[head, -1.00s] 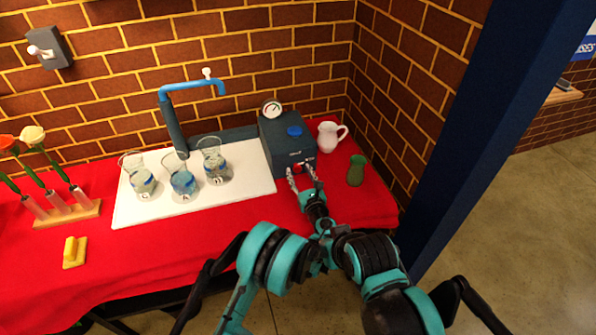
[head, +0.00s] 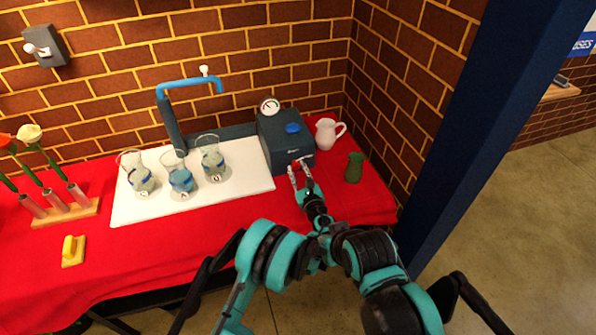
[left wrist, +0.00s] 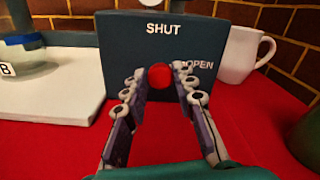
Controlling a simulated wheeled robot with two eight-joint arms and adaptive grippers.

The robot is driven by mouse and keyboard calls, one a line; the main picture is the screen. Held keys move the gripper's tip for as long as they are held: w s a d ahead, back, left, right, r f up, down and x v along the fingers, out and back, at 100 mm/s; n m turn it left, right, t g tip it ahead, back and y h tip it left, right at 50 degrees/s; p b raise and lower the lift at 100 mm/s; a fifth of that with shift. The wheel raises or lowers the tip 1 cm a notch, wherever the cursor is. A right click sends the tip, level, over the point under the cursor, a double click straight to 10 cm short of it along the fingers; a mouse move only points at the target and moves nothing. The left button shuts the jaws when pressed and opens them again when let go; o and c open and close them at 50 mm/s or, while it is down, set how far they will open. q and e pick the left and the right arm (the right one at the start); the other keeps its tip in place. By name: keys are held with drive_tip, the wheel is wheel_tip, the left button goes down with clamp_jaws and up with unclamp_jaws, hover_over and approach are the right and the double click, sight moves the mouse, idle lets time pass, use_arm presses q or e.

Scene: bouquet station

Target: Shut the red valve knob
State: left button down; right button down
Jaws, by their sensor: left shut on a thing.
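The red valve knob (left wrist: 160,76) is on the front face of a dark blue-grey box (head: 284,153). In the left wrist view the box face reads SHUT above the knob and OPEN to its right, the latter partly covered by a finger. My left gripper (head: 300,168) is at the box front, its fingers shut on the knob from both sides. The fingertips (left wrist: 160,80) flank the knob in the left wrist view. I see no pointer mark on the knob, so I cannot tell its setting. My right gripper is not in view.
A round gauge (head: 270,107) and a blue cap (head: 293,128) sit on the box top. Glass beakers (head: 180,180) stand on a white board (head: 240,182) to the left, on the red cloth.

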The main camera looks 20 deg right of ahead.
use_arm(q)
drive_tip(key=n, duration=0.7)
drive_tip(key=shift+a, duration=0.1)
drive_tip(key=n, duration=0.4)
drive_tip(key=shift+f+n, duration=0.1)
drive_tip(key=shift+n, duration=1.7)
drive_tip(key=c, duration=1.2)
unclamp_jaws()
drive_tip(key=shift+w, duration=0.1)
